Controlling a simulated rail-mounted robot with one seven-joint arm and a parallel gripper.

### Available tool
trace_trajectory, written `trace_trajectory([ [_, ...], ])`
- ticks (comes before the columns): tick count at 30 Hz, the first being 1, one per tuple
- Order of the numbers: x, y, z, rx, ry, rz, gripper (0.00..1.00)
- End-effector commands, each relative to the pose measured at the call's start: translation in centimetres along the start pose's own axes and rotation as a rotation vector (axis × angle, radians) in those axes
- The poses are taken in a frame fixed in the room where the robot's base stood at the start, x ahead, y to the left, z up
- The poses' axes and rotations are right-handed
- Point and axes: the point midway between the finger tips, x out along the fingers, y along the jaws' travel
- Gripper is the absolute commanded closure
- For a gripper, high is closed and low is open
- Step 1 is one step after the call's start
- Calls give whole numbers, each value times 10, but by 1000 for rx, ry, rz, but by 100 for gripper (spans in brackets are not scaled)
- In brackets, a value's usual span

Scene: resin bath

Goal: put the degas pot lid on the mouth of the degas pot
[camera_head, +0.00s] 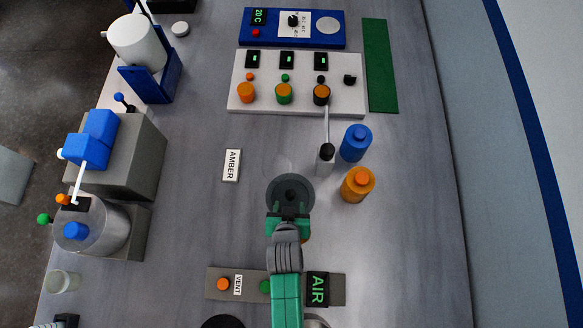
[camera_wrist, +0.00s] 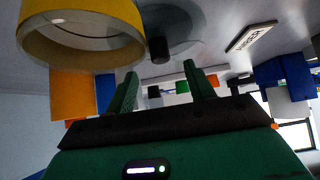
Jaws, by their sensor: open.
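The degas pot lid (camera_head: 290,187) looks like a dark see-through disc lying on the bench in the middle of the head view. In the wrist view the lid (camera_wrist: 182,22) shows with a black knob (camera_wrist: 158,50) standing on it. My gripper (camera_head: 289,222) is open and empty, close to the lid's near side and overlapping its near edge in the picture. In the wrist view the knob appears between the two fingers (camera_wrist: 161,84), not visibly touched. I cannot clearly pick out the degas pot; a round dark shape (camera_head: 222,322) is cut off at the bottom edge.
A yellow cup-like thing (camera_wrist: 85,45) is close beside the fingers in the wrist view. Blue (camera_head: 355,143) and orange (camera_head: 357,185) bottles stand right of the lid. The AMBER label (camera_head: 231,165) lies left. A VENT/AIR panel (camera_head: 250,284) lies nearer, under my arm.

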Motion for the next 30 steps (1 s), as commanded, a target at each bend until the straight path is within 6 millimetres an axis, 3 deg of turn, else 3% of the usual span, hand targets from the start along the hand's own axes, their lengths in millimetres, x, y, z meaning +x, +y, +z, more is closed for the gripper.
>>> trace_trajectory([
  [7,23,0,-1,0,2,0,46],
  [12,29,0,-2,0,3,0,46],
  [21,76,0,-3,0,3,0,46],
  [28,78,0,-3,0,4,0,46],
  [30,78,0,-3,0,4,0,56],
])
